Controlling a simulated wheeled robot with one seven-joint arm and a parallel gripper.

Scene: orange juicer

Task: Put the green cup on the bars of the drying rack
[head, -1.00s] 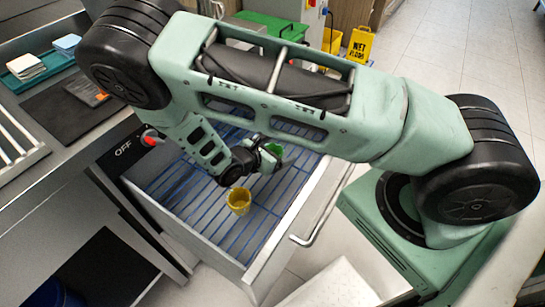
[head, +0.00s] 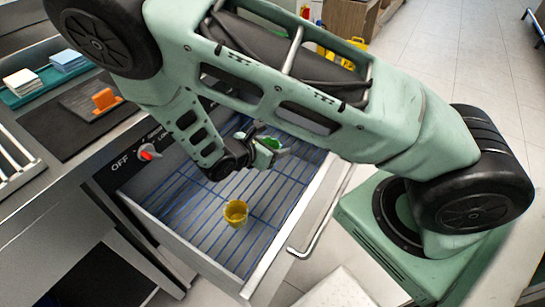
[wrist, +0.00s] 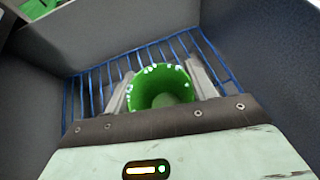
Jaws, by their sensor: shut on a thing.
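The green cup (wrist: 163,88) is between the two fingers of my gripper (wrist: 160,85) in the wrist view, with its open mouth facing the camera. My gripper is shut on it. In the head view the gripper (head: 266,150) is over the drawer, and only a small part of the green cup (head: 271,143) shows beside the fingers. The drying rack (head: 197,222) is a set of blue bars across the bottom of the open drawer. I cannot tell whether the cup touches the bars.
A yellow cup (head: 236,212) stands on the bars, nearer the drawer front-left area than my gripper. The drawer's walls (head: 290,240) rise around the rack. A red-tipped knob (head: 148,153) is on the panel at left. Bare bars lie around the yellow cup.

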